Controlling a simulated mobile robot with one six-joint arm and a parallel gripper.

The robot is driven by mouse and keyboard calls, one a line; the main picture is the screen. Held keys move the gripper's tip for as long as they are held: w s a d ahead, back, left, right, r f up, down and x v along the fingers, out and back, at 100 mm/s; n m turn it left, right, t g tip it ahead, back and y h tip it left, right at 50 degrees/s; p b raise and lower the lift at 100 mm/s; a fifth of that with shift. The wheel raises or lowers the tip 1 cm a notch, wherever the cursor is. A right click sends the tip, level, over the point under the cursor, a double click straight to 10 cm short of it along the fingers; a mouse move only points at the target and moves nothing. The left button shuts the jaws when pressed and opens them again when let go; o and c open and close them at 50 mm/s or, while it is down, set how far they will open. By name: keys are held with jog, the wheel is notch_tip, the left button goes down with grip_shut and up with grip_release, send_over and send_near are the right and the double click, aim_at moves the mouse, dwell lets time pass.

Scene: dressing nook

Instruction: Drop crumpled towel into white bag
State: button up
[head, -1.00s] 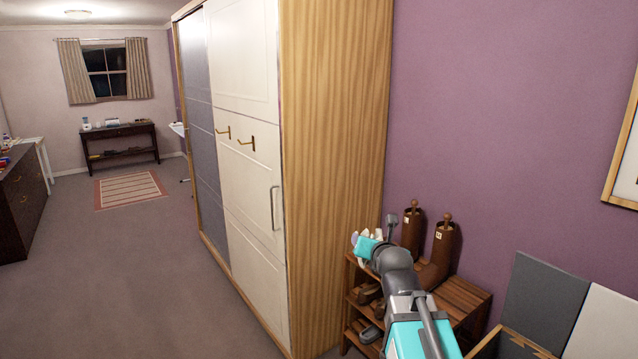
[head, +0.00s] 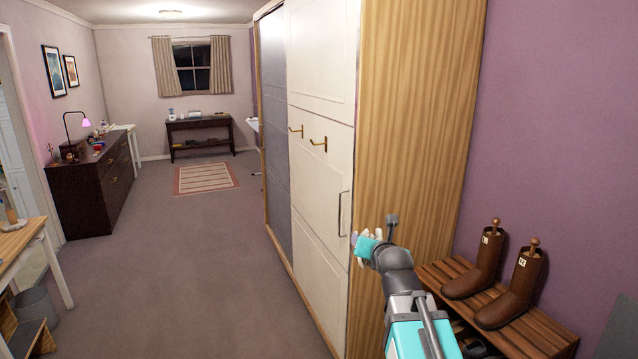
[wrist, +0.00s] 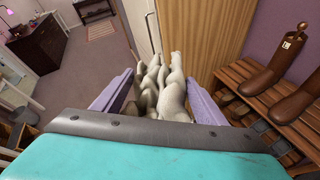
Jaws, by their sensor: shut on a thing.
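The crumpled towel (wrist: 170,95) is a whitish, folded bundle. In the wrist view it sits between the two purple fingers of my gripper (wrist: 160,98), which is shut on it. In the head view a bit of the towel (head: 375,234) shows beside my turquoise gripper (head: 364,247), in front of the wardrobe's side. The towel is held up in the air, clear of the shoe rack. I see no white bag in either current view.
A tall wardrobe (head: 415,130) stands close beside my arm. Brown boots (head: 522,290) stand on a wooden shoe rack (head: 450,277) at the right. A dark dresser (head: 85,190) and a grey bin (head: 35,308) are at the left. The carpet (head: 190,260) between is open.

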jog(key=shift+w, duration=0.1)
jog(key=shift+d, duration=0.25)
jog(key=s+d+f+m+g+h+b, duration=0.1)
jog(key=d+f+m+h+b, duration=0.35)
jog(key=d, duration=0.75)
jog(key=s+d+f+m+h+b, duration=0.1)
jog(key=d+f+h+b, duration=0.1)
jog(key=d+f, duration=0.8)
jog(key=s+d+f+m+g+h+b, duration=0.2)
jog(key=s+d+f+b, duration=0.15)
jog(key=d, duration=0.85)
jog(key=s+d+f+m+g+h+b, duration=0.25)
jog(key=s+d, duration=0.25)
jog(key=d, duration=0.8)
jog(key=s+d+f+m+g+h+b, duration=0.1)
jog(key=s+d+f+m+g+b, duration=0.2)
jog(key=s+d, duration=0.55)
jog(key=s+d+f+m+g+h+b, duration=0.1)
jog(key=s+d+f+m+h+b, duration=0.15)
jog(key=s+d+f, duration=0.6)
jog(key=s+d+f+m+g+b, duration=0.2)
jog(key=s+d+f+g+b, duration=0.1)
jog(key=s+d, duration=0.5)
jog(key=s+d+f+m+g+b, duration=0.2)
jog(key=s+d, duration=0.6)
jog(key=s, duration=0.5)
jog(key=shift+s+f+g+b, duration=0.25)
jog(key=shift+f+g+b, duration=0.3)
jog(key=shift+b, duration=0.4)
jog(key=shift+m+y, duration=0.25)
